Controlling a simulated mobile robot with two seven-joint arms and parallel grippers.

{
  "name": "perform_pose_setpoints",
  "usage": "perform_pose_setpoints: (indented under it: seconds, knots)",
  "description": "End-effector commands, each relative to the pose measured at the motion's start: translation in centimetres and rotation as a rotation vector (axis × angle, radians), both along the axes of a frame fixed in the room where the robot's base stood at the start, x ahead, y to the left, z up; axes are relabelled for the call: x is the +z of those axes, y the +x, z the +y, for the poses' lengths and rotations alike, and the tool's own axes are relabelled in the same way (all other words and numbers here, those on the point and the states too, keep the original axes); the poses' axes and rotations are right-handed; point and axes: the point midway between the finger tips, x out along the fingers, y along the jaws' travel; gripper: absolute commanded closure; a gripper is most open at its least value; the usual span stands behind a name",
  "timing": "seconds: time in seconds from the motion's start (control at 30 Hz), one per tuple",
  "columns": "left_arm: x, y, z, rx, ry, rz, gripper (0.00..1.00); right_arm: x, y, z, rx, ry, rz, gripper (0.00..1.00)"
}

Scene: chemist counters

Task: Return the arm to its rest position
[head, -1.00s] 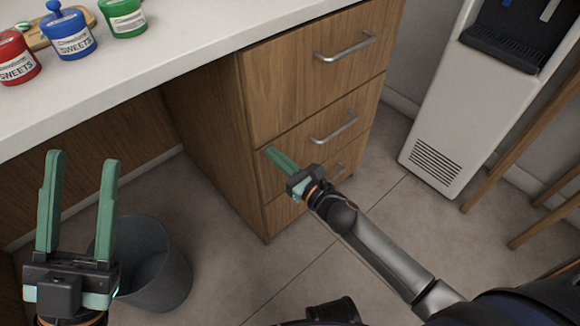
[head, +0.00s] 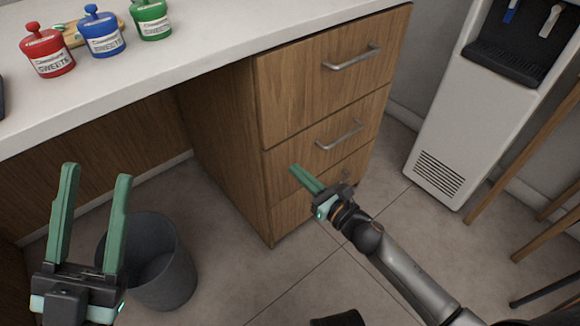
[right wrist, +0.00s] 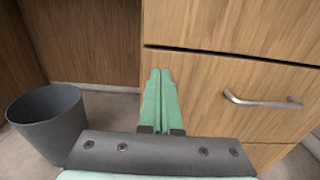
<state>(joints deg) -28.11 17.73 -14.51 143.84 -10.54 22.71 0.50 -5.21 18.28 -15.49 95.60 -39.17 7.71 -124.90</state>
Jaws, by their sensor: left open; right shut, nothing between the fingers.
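My right arm comes in from the lower right in the head view. Its green-fingered right gripper (head: 296,172) is shut and empty, in front of the wooden drawer unit (head: 225,150). In the right wrist view the shut fingers (right wrist: 160,75) point at the unit, left of a drawer handle (right wrist: 262,102), and hold nothing. My left gripper (head: 97,172) is open and empty at the lower left of the head view, its two green fingers spread and pointing up the picture.
A grey bin (head: 165,275) stands on the floor beside my left gripper. Red (head: 48,52), blue (head: 102,35) and green (head: 152,20) sweets jars stand on the white counter (head: 190,60). A water dispenser (head: 450,130) stands at the right. The drawers look closed.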

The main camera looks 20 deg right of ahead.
Motion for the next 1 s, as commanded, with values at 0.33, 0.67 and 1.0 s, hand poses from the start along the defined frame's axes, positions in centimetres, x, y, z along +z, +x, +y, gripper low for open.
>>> perform_pose_setpoints:
  seconds: [0.33, 0.67, 1.0]
  knots:
    - [1.2, 0.0, 0.1, -0.004, -0.008, -0.005, 0.50, 0.1, -5.7, -2.3, 0.000, 0.002, 0.001, 1.00]
    - [1.4, -0.1, 0.2, -0.005, -0.006, -0.008, 0.50, 0.1, -7.1, -3.0, 0.000, -0.001, -0.003, 1.00]
    - [1.4, 0.0, 0.2, -0.004, -0.009, -0.011, 0.50, 3.0, -7.6, -1.6, 0.038, 0.241, 0.030, 1.00]
